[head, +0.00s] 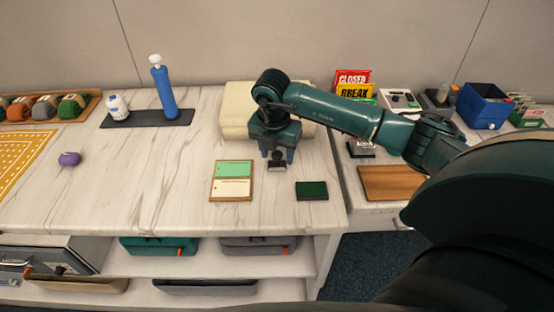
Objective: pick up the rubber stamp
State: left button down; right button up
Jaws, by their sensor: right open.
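The rubber stamp (277,163), small with a dark handle and dark base, stands on the marble-look counter (140,195). My right gripper (277,154) points down right over the stamp, with its two fingers apart on either side of the handle. The jaws are open, and I cannot tell whether they touch it. My left gripper is out of view.
A green stamp pad (312,190) lies just right of the stamp, and a wooden board with green and cream cards (232,181) lies to its left. A cream block (238,108) sits behind my gripper. The counter's left middle is mostly clear.

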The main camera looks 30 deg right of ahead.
jog(key=shift+f, duration=0.4)
jog(key=c, duration=1.1)
